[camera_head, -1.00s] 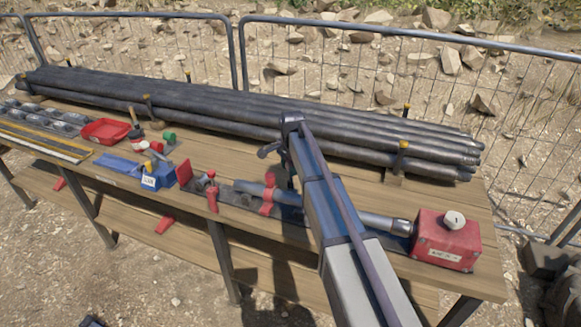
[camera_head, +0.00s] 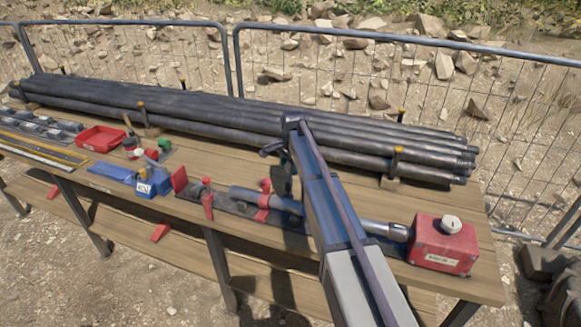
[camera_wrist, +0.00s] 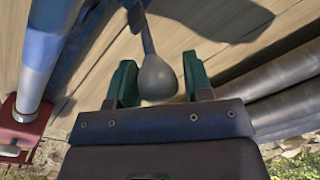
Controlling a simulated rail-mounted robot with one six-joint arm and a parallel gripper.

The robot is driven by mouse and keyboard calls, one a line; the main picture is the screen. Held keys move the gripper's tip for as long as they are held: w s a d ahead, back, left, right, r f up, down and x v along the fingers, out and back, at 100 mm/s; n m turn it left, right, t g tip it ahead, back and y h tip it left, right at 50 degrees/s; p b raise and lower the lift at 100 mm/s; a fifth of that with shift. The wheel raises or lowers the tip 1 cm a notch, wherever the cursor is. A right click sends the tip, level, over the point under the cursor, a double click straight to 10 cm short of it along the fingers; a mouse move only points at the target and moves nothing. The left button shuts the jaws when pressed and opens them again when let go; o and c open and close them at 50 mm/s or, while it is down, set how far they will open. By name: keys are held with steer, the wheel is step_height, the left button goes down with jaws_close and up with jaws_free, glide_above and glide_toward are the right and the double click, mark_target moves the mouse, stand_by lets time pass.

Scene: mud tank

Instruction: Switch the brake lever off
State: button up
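In the wrist view, a grey rounded knob on a thin rod (camera_wrist: 157,77) lies between my gripper's two green fingers (camera_wrist: 158,84). It looks like the end of a lever and may be the brake lever. Slim gaps seem to show on both sides of the knob, so the fingers look open around it. The lever's base is out of clear view. In the head view, my arm runs up from the bottom right, and my gripper (camera_head: 272,149) shows only as a dark part at its far end. The lever is not clearly visible there.
A red box (camera_head: 441,245) with a white knob stands at the bench's right end. A grey pipe with red clamps (camera_head: 263,203) lies along the bench. Long dark pipes (camera_head: 250,125) are stacked behind. A blue box (camera_head: 151,184) and red tray (camera_head: 101,138) sit left.

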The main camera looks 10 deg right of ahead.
steer(key=shift+o, duration=1)
steer(key=shift+s, duration=0.1)
steer(key=r+p, duration=1.1)
steer(key=shift+s+d+r, duration=0.1)
steer(key=shift+s, duration=0.15)
steer(key=shift+f, duration=0.2)
